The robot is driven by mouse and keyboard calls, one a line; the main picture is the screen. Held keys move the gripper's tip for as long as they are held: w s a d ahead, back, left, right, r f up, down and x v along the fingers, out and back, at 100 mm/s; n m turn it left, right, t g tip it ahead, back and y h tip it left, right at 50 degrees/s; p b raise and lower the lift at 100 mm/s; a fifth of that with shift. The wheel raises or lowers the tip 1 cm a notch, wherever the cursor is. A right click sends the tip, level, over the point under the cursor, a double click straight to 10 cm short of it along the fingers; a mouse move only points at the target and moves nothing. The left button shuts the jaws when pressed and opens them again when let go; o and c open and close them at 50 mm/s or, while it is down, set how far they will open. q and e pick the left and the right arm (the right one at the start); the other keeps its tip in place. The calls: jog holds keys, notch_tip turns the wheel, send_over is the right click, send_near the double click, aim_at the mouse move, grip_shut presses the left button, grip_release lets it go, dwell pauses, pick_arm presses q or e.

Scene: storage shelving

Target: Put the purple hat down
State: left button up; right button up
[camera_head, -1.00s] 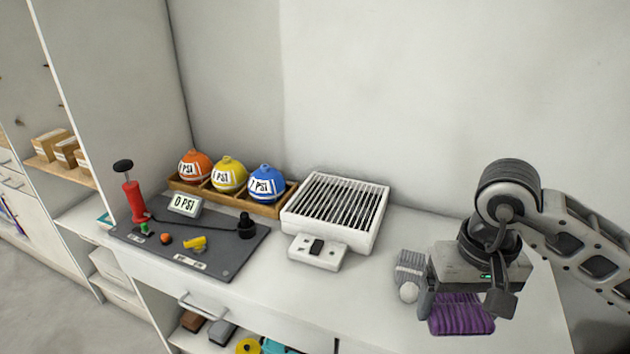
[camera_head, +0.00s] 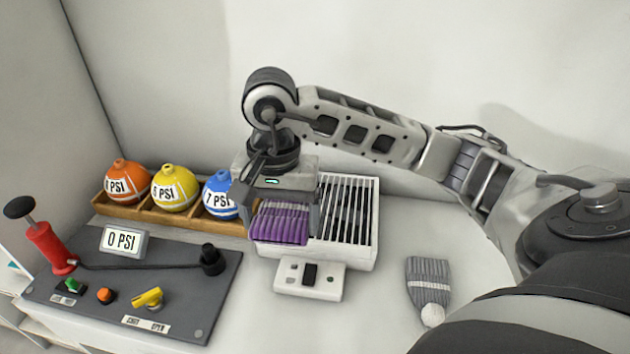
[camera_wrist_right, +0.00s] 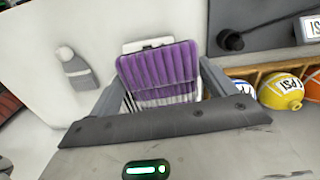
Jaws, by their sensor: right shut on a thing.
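The purple ribbed hat (camera_head: 279,222) is held in my right gripper (camera_head: 280,208), which is shut on it. The gripper points down over the left part of the white slatted grille box (camera_head: 362,215). In the right wrist view the hat (camera_wrist_right: 158,68) lies between the two fingers and covers much of the grille. I cannot tell whether the hat touches the slats. My left gripper does not show.
A grey hat with a white pompom (camera_head: 428,283) lies on the counter at right. A switch box (camera_head: 309,279) sits before the grille. A wooden rack (camera_head: 155,216) with orange, yellow and blue balls stands behind a dark pump board (camera_head: 140,285). Counter between switch box and grey hat is clear.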

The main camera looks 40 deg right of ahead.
jog(key=s+d+m+b, duration=0.25)
jog(key=d+m, duration=0.45)
jog(key=m, duration=1.2)
send_over(320, 227)
jog(key=a, duration=0.1)
notch_tip(320, 227, down, 3)
jog(key=w+d+f, duration=0.1)
jog(key=w+f, duration=0.1)
jog(key=f, duration=0.1)
jog(key=w+d+f, duration=0.1)
jog(key=f, duration=0.1)
jog(key=shift+w+d+f, duration=0.2)
jog(key=shift+w+d, duration=0.1)
jog(key=shift+w+d+f, duration=0.2)
jog(key=shift+w+f, duration=0.1)
jog(key=shift+f, duration=0.15)
jog(key=shift+w+d+f+p, duration=0.1)
jog(key=shift+f+p, duration=0.35)
jog(key=shift+f, duration=1.2)
jog(key=shift+f, duration=0.1)
